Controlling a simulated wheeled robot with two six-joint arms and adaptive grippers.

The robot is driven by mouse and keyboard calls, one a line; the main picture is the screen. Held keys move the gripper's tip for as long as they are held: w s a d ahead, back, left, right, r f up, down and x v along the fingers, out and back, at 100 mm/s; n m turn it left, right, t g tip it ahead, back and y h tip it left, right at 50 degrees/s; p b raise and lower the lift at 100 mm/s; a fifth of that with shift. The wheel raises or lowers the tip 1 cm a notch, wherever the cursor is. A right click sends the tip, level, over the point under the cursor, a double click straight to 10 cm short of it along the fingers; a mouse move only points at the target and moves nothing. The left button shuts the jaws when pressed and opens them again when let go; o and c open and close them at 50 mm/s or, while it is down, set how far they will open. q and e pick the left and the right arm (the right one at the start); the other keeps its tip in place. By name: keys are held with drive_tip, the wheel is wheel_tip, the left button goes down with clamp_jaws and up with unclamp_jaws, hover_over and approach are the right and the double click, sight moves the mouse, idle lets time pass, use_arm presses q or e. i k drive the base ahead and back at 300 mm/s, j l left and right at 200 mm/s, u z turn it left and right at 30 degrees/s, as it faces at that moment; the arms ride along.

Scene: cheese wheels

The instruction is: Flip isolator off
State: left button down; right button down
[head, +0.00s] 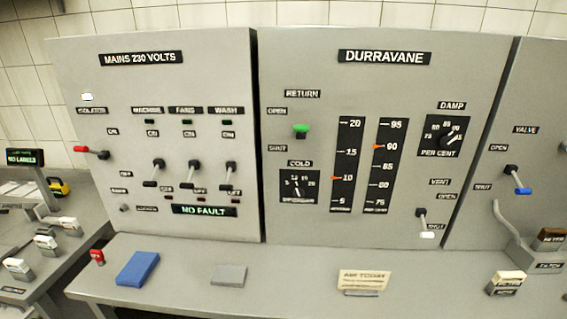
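The isolator (92,151) is a lever with a red grip at the left side of the grey panel headed MAINS 230 VOLTS (205,75). Its red grip (81,149) points left from a dark pivot. An ON label (112,131) sits above the lever and a small label (120,174) sits below it. A white lamp (87,97) glows above the ISOLATOR label (91,111). Neither of my grippers is in the head view.
Three black-knobbed levers for machine (157,170), fans (189,170) and wash (229,172) stand right of the isolator. A NO FAULT display (204,211) is lit. A blue block (137,268) and a red object (97,257) lie on the ledge (190,285) below.

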sight(90, 151)
drive_tip(key=u, duration=1.4)
